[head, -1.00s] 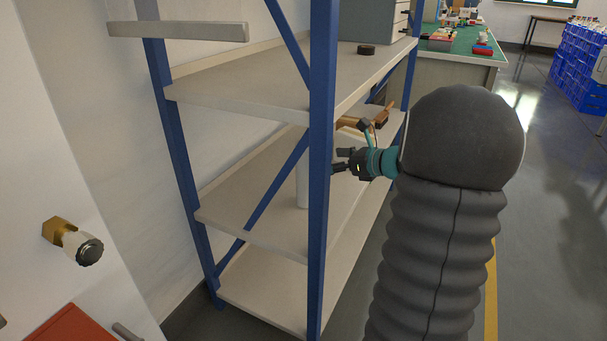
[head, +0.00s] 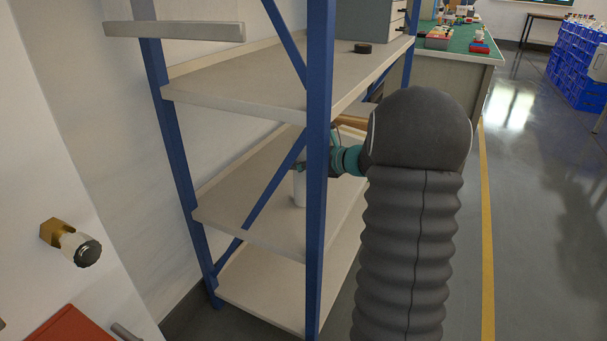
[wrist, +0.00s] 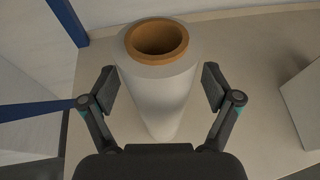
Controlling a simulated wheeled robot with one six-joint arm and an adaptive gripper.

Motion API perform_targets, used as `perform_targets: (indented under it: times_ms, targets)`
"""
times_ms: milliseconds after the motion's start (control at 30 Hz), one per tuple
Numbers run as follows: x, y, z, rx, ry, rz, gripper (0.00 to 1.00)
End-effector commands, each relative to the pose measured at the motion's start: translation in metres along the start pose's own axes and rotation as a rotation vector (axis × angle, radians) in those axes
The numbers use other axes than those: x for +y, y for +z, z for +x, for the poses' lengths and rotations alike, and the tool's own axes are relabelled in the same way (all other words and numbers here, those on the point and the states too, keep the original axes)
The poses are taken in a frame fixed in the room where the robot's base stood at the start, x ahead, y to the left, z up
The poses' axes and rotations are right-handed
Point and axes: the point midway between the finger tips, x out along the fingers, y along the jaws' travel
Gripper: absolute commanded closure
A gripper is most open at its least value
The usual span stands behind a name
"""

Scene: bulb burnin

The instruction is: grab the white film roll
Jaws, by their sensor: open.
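The white film roll (wrist: 160,90) stands upright on a shelf, with a brown core showing at its top in the wrist view. In the head view a part of the roll (head: 299,190) shows behind the blue front post. My gripper (wrist: 160,88) is open, with one finger on each side of the roll. A gap shows between the roll and the left finger, and a narrow one at the right finger. In the head view my gripper (head: 302,167) is mostly hidden by the post.
The roll's shelf (head: 245,205) lies between an upper shelf (head: 235,85) and a lower one. The blue front post (head: 318,190) and a diagonal brace (head: 270,190) are close to my arm. A pale box-like thing (wrist: 302,100) stands right of the roll.

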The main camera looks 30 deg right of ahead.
Motion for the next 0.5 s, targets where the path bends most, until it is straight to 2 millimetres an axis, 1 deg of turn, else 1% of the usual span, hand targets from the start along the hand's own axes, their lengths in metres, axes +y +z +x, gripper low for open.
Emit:
perform_targets:
  times_ms: [67, 167, 200, 267, 300, 367, 400, 433, 500]
  targets:
    - [0.0000, -0.0001, -0.0002, 0.000, 0.000, 0.000, 0.11]
    - [0.0001, -0.0001, -0.0003, 0.000, 0.000, 0.000, 0.34]
    - [0.0002, -0.0001, -0.0003, 0.000, 0.000, 0.000, 0.44]
    - [0.0002, -0.0001, -0.0003, 0.000, 0.000, 0.000, 0.59]
    - [0.0002, -0.0001, -0.0003, 0.000, 0.000, 0.000, 0.69]
    - [0.0002, -0.0002, -0.0003, 0.000, 0.001, 0.000, 0.84]
    - [0.0003, -0.0002, -0.0003, 0.000, 0.001, 0.000, 0.94]
    - [0.0003, -0.0002, -0.0003, 0.000, 0.001, 0.000, 1.00]
    - [0.0002, 0.0009, -0.0005, -0.002, 0.001, -0.001, 1.00]
